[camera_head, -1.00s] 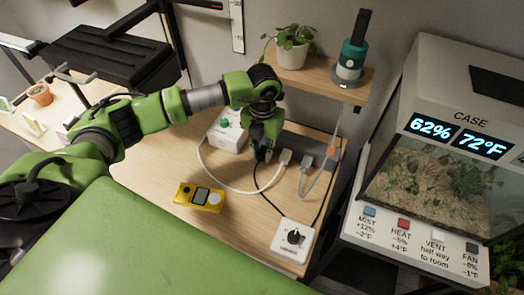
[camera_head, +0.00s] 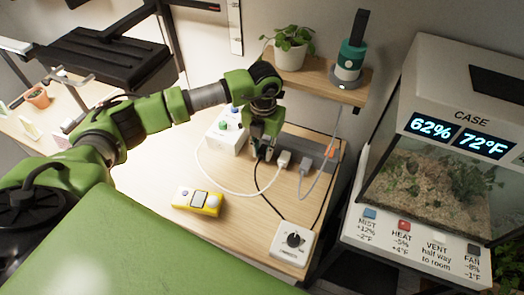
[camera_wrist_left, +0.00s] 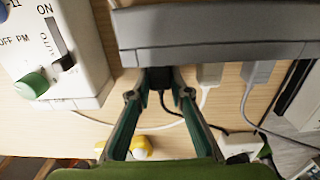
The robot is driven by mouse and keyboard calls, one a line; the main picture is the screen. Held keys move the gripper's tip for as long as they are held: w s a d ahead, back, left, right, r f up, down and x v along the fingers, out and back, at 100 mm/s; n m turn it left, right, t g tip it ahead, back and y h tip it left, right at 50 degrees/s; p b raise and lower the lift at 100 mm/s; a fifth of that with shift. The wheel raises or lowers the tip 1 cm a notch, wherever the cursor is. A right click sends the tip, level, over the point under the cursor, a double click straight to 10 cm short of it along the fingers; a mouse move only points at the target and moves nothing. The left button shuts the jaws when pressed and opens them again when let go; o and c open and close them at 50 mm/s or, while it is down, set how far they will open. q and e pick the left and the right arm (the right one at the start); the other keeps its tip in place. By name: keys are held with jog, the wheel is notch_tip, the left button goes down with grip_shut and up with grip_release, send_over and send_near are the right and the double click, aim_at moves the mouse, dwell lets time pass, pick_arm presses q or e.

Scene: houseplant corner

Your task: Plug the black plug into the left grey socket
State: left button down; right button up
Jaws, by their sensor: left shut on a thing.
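My left gripper (camera_head: 262,152) is shut on the black plug (camera_wrist_left: 159,79), whose cord trails toward the white dial box. In the left wrist view the plug sits between the two fingertips (camera_wrist_left: 160,95), with its front at the near edge of the grey power strip (camera_wrist_left: 215,35). The strip also shows in the head view (camera_head: 318,145). The left grey socket is hidden by the strip's edge and my gripper. I cannot tell whether the plug is in it or only against it. My right gripper is not in view.
A white plug (camera_head: 284,159) and a grey plug (camera_head: 305,165) sit at the strip to the right. A white timer box (camera_head: 226,136) stands close on the left. A yellow meter (camera_head: 197,200) and white dial box (camera_head: 292,244) lie in front. A shelf (camera_head: 318,83) overhangs behind.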

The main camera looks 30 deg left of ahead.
pick_arm(q)
jog(key=c, duration=1.8)
grip_release()
jog(key=shift+s, duration=0.1)
